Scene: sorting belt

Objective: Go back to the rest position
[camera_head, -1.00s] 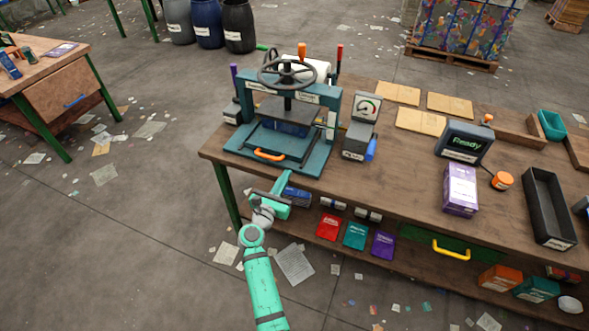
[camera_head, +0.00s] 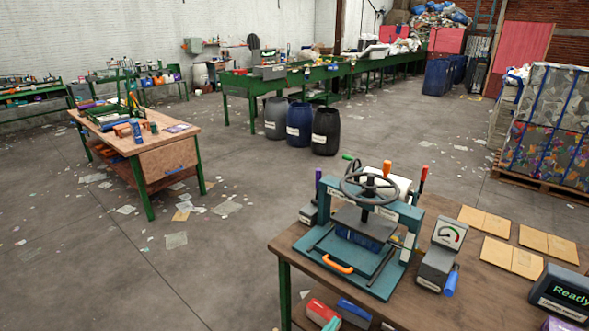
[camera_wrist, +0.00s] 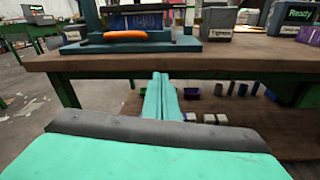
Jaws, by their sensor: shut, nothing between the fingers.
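My gripper (camera_wrist: 161,92) shows in the wrist view, its two teal fingers together with nothing between them. It points at the front of the workbench (camera_wrist: 250,62), below the tabletop edge and in front of the lower shelf (camera_wrist: 225,105). I cannot tell whether the fingertips touch anything.
A press with a handwheel (camera_head: 350,255) stands on the workbench (camera_head: 300,268), its orange handle (camera_head: 337,264) near the front edge. A gauge box (camera_head: 440,255) is beside it. Another wooden table (camera_head: 155,150) is at left. Open floor (camera_head: 215,265) lies between them.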

